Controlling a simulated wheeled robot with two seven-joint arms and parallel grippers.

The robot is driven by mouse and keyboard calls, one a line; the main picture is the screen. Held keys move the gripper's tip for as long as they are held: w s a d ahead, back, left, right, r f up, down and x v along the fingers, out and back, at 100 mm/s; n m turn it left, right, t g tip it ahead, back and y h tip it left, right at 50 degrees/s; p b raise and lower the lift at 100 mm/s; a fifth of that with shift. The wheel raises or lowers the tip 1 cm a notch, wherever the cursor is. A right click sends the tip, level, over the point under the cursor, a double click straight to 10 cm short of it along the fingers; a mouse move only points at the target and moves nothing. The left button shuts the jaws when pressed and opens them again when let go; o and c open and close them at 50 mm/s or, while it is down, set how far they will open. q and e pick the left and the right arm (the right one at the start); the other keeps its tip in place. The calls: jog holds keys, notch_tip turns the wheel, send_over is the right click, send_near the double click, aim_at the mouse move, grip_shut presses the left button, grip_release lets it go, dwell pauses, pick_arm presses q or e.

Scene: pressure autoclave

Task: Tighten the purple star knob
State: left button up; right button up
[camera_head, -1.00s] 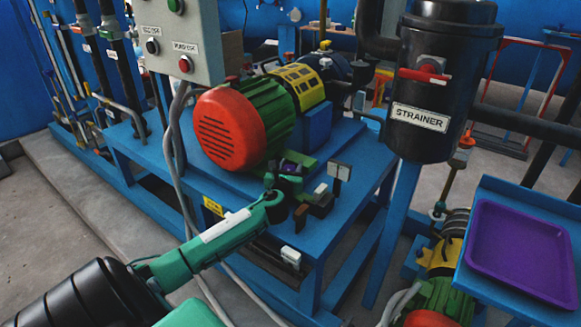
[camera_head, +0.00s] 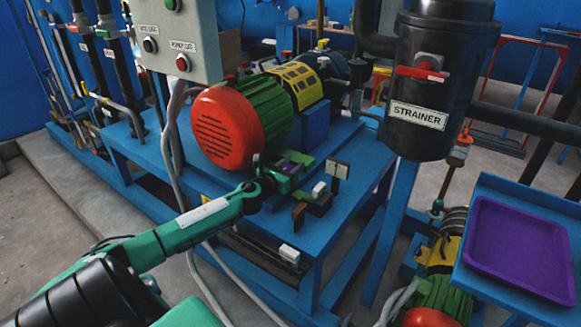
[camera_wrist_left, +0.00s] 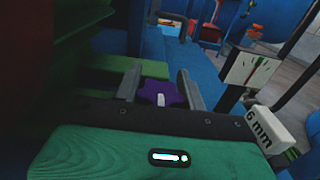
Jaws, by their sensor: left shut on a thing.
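The purple star knob (camera_wrist_left: 162,94) sits between the two grey fingers of my left gripper (camera_wrist_left: 160,88) in the left wrist view, with a white mark on its face. The gripper is shut on it. In the head view my left gripper (camera_head: 288,174) is at the blue bench just beside the red and green motor, and it largely hides the knob there. My right gripper is not in view.
The red-ended green motor (camera_head: 228,128) stands close behind the gripper. A small gauge plate (camera_wrist_left: 250,70) and a white block marked "6 mm" (camera_wrist_left: 262,128) stand to its right. The black strainer (camera_head: 425,85) and purple tray (camera_head: 518,245) are farther right.

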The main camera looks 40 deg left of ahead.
pick_arm(q)
jog(key=o, duration=1)
jog(key=shift+s, duration=0.45)
jog(key=s, duration=0.4)
jog(key=s+d+p, duration=0.1)
jog(key=s, duration=0.7)
jog(key=shift+s+d, duration=0.2)
jog(key=shift+s, duration=0.2)
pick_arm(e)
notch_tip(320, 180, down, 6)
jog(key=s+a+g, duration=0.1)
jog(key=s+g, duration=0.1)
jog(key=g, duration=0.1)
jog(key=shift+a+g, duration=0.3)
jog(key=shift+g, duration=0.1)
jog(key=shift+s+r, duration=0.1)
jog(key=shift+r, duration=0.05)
